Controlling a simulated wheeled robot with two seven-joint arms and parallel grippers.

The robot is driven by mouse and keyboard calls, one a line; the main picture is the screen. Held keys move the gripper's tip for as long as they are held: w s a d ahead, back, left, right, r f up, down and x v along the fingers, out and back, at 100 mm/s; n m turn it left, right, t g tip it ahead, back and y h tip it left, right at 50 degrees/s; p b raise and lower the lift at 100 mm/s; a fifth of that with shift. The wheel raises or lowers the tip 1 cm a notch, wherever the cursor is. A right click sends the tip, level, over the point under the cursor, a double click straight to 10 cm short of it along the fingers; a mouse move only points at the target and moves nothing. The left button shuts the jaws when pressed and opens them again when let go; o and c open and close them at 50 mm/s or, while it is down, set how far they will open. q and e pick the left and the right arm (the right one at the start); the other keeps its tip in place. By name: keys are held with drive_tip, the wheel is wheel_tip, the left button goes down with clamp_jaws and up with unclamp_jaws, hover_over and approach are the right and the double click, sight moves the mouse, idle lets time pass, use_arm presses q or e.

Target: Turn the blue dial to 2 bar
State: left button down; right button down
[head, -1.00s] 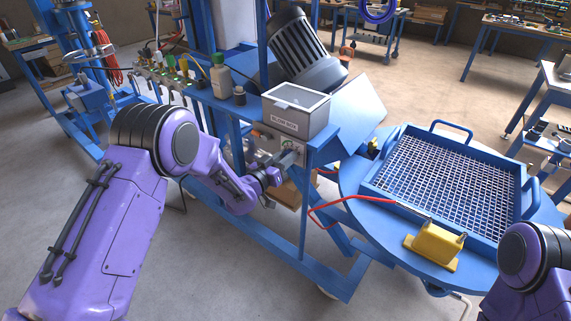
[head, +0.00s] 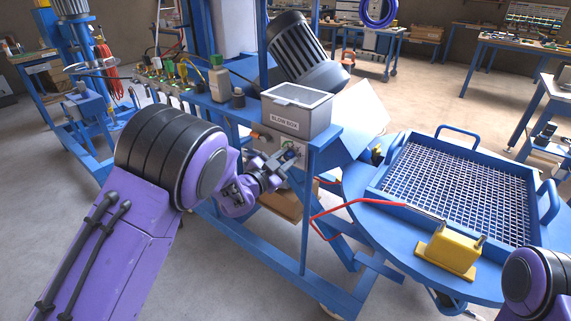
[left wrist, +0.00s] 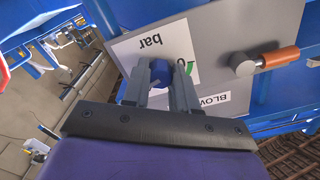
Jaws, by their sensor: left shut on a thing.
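The blue dial (head: 290,155) sits on the pale gauge plate under the box marked BLOW BOX (head: 297,110). My left gripper (head: 283,160) reaches it from the front left, with its fingers at the plate. In the left wrist view the blue dial (left wrist: 161,72) lies between the two grey fingers (left wrist: 160,85), which are shut on it. A white label reading "bar" (left wrist: 150,42) shows upside down beside it, with a bit of green arc. The fingers hide most of the scale, so I cannot read the setting. My right gripper is out of view.
An orange-tipped lever (left wrist: 265,60) is close to the dial on the same panel. Several valves and bottles (head: 218,80) stand along the bench to the left. A blue round table with a mesh tray (head: 372,192) and yellow block (head: 447,255) is to the right.

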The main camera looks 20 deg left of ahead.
use_arm(q)
drive_tip(key=shift+m, duration=0.3)
drive_tip(key=c, duration=0.9)
unclamp_jaws()
drive_tip(key=shift+s, duration=0.1)
drive_tip(key=shift+s+a+b, duration=0.1)
drive_tip(key=shift+s+b, duration=0.2)
drive_tip(key=shift+s, duration=0.05)
drive_tip(key=b+v, duration=0.2)
drive_tip(key=v, duration=0.7)
drive_tip(key=shift+s, duration=0.3)
